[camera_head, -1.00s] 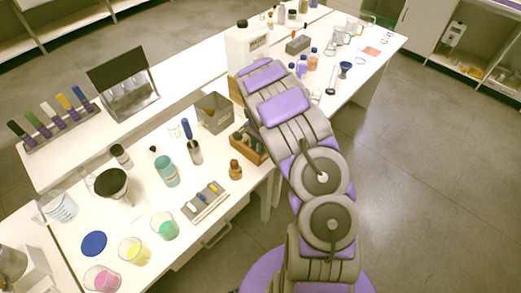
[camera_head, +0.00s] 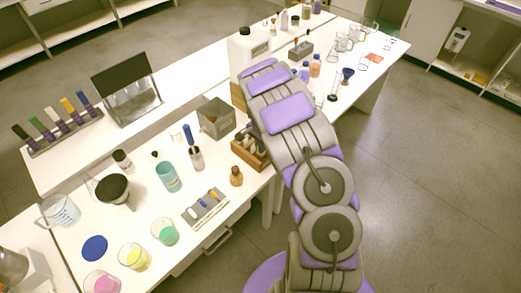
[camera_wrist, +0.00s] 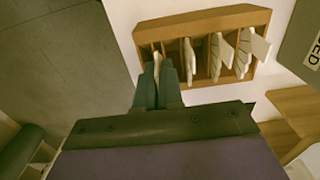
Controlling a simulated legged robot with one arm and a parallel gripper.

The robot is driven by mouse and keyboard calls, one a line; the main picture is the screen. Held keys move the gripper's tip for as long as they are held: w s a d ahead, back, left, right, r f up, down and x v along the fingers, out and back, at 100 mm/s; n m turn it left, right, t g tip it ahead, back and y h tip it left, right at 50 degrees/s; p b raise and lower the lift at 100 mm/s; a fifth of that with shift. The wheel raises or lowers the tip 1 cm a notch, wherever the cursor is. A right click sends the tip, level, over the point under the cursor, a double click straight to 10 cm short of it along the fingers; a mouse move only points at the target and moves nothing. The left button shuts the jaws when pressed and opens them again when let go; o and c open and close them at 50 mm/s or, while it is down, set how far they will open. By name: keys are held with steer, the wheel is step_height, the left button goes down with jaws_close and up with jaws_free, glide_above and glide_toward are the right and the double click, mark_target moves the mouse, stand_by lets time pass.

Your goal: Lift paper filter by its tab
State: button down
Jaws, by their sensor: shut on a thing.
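In the wrist view a wooden rack (camera_wrist: 205,20) holds several pale paper filters standing in a row of slots. The leftmost filter (camera_wrist: 156,60) sits between the fingertips of my gripper (camera_wrist: 160,78), which is shut on it at its near edge. This filter still appears to be within the rack's left slot. The fingers hide its lower part, so how high it sits is hard to tell. The rack (camera_head: 250,155) also shows in the head view, partly covered by my arm.
Next to the held filter stands another filter (camera_wrist: 190,58), close to the fingers. A grey labelled box (camera_wrist: 303,40) is right of the rack. In the head view, a grey open bin (camera_head: 216,120) and a small brown bottle (camera_head: 236,177) stand near the rack.

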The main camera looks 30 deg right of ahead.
step_height(320, 180, up, 9)
steer(key=shift+f+p, duration=0.15)
steer(key=shift+p, duration=0.65)
step_height(320, 180, up, 8)
steer(key=p, duration=0.3)
steer(key=shift+r, duration=0.25)
steer(key=shift+s+d, duration=0.1)
steer(key=s+d, duration=0.2)
steer(key=s, duration=0.5)
steer(key=s+d, duration=0.3)
steer(key=s, duration=0.4)
